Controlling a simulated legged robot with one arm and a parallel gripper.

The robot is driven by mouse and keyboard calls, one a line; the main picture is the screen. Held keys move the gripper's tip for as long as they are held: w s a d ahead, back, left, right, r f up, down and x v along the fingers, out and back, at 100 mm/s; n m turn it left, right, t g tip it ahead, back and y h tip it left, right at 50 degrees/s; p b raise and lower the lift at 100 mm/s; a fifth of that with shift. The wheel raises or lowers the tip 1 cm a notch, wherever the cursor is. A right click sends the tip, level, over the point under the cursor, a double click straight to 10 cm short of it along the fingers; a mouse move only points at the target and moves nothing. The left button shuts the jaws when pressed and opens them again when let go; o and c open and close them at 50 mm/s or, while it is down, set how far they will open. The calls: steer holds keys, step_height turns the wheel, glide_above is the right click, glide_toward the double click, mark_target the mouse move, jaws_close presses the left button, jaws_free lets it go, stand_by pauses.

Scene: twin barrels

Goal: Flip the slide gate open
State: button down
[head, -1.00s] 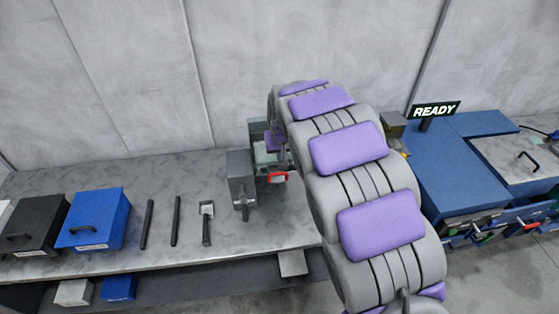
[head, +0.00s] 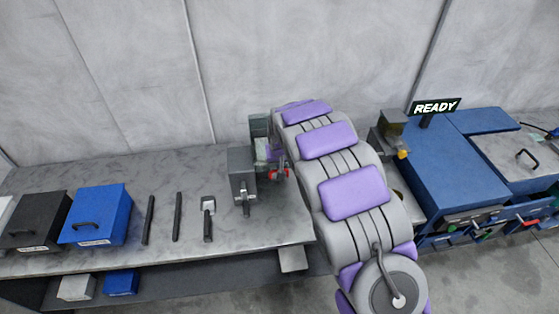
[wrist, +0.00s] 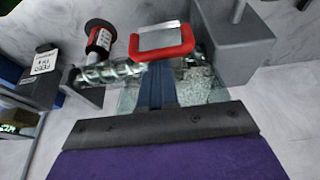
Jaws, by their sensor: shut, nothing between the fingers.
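A red U-shaped handle around a pale grey plate (wrist: 163,40), likely the slide gate, is near the top middle of the wrist view. In the head view a small red part (head: 273,174) shows beside the grey machine at the bench's right end. My gripper (wrist: 157,72) is shut and empty, its dark blue fingers pointing at the lower edge of the red handle. They overlap it in the picture; I cannot tell whether they touch. In the head view my arm hides the gripper and part of the machine.
A grey box (wrist: 245,45) stands right of the handle; a clear tube with a metal coil (wrist: 105,74) and a red-black labelled knob (wrist: 100,38) lie left. On the bench are a blue box (head: 97,215), a black box (head: 35,220) and hand tools. A blue machine (head: 445,165) stands right.

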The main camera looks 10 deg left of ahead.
steer(key=shift+s, duration=0.1)
steer(key=s+d+b, duration=0.2)
steer(key=s, duration=0.4)
stand_by(0.5)
steer(key=shift+s, duration=0.1)
steer(key=a+p+v, duration=0.1)
steer(key=v, duration=0.8)
steer(key=shift+d+r, duration=0.4)
steer(key=shift+r, duration=0.05)
